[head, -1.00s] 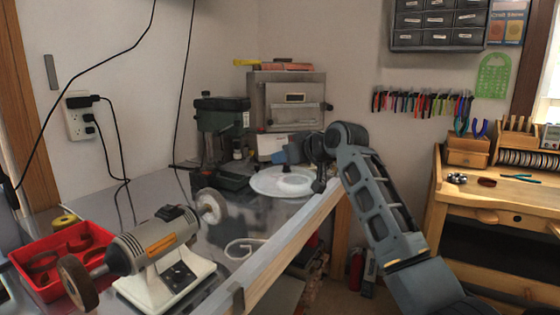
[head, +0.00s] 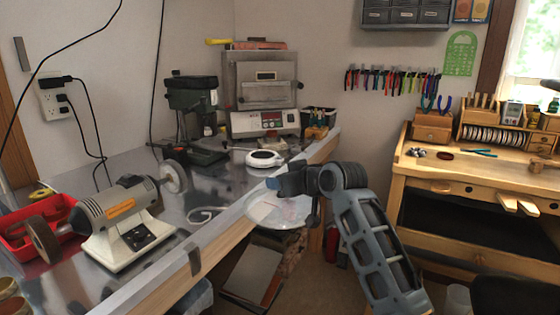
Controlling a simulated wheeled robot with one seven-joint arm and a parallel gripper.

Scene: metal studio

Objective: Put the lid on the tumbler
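A round, pale, partly see-through disc, which I take for the lid (head: 268,212), hangs in the air across the bench's front edge. My gripper (head: 275,184) is just above it and appears shut on it. The fingertips and their contact with the lid are hidden. A low white round unit with a dark ring on top (head: 264,158), apparently the tumbler, stands on the bench behind and slightly left of my gripper. The lid is apart from it, lower in the picture and nearer to me.
A bench grinder (head: 130,222) and a red bin (head: 28,240) stand at the left of the metal bench (head: 180,250). A drill press (head: 192,110) and a kiln (head: 262,85) are behind. A white cord (head: 207,215) lies on the bench. A wooden workbench (head: 480,185) is at right.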

